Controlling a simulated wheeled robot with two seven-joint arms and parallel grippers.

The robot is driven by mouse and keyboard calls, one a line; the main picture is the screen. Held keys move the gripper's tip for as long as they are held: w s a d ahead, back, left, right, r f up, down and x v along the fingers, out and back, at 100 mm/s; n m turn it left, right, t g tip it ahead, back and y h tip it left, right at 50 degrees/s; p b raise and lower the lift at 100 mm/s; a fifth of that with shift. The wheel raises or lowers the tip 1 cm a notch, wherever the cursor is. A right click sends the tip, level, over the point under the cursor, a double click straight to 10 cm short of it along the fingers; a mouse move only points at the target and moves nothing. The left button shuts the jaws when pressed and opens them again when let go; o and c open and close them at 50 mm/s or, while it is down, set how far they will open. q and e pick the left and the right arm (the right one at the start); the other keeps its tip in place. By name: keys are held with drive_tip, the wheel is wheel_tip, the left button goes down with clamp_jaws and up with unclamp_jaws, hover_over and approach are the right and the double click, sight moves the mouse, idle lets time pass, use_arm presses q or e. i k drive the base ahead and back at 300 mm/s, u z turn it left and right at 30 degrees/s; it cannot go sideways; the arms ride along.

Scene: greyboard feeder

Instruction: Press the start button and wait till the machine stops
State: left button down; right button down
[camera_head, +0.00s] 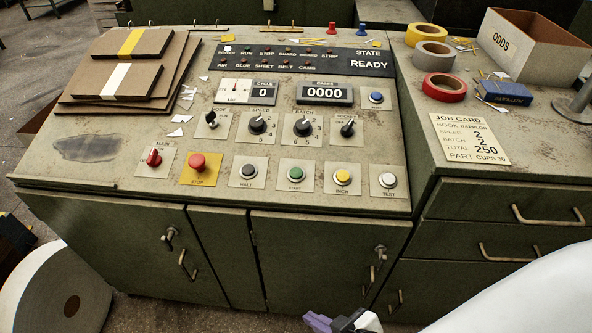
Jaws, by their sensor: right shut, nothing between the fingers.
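The start button (295,173) is green, in a dark ring on a pale plate, in the lower row of the control panel (220,135). The state display (368,61) reads READY. The cycle counter (263,91) shows 0 and the cases counter (324,94) shows 0000. The power lamp (227,48) is lit white. My right gripper (338,321) is at the bottom edge, shut and empty, well below the panel's front edge and apart from the button. Only its tip end shows, partly cut off. My left gripper is not in view.
Beside the start button are a black halt button (248,171), a yellow inch button (342,177) and a red stop button (198,164). Boards (125,60) lie at left. At right are tape rolls (444,87), a job card (468,138) and an ODDS box (530,45).

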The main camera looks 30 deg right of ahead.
sight(295, 173)
drive_tip(key=u, duration=1.25)
drive_tip(key=i, duration=0.85)
drive_tip(key=z, duration=2.9)
